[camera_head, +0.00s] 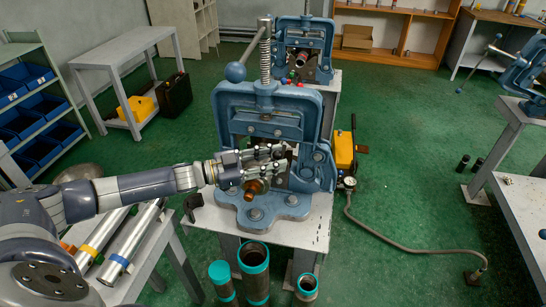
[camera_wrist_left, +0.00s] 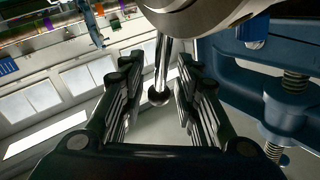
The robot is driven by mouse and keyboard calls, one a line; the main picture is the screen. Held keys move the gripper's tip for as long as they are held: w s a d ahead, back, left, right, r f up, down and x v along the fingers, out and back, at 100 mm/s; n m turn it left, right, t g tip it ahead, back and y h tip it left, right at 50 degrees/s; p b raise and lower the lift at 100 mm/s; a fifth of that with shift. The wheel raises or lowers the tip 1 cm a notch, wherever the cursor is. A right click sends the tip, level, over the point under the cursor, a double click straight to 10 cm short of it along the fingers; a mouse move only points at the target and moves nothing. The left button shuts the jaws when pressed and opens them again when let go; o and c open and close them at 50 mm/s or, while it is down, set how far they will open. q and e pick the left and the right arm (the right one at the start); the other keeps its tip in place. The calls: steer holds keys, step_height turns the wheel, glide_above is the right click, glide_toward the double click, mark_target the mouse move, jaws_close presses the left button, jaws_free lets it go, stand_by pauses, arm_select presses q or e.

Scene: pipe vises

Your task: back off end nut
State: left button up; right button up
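The blue pipe vise (camera_head: 270,110) stands on a grey-topped stand in the middle of the head view. A copper-coloured round piece (camera_head: 255,187), perhaps the end nut, sits low at its front. My left gripper (camera_head: 280,158) reaches in from the left, just above this piece, and covers part of the vise jaws. In the left wrist view its fingers (camera_wrist_left: 158,95) are spread apart. A shiny rod with a rounded end (camera_wrist_left: 160,70) lies between them, with visible gaps on both sides. A large metal cylinder (camera_wrist_left: 195,15) hangs over the fingers. My right gripper is not in view.
Pipes with teal ends (camera_head: 254,270) stand on the floor before the stand. Banded pipes (camera_head: 120,250) lie on a bench at left. A second vise (camera_head: 303,45) is behind, another (camera_head: 525,75) at right. A hose (camera_head: 400,238) crosses the green floor at right.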

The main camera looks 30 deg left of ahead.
arm_select(q)
steer(key=shift+c, duration=0.4)
jaws_close()
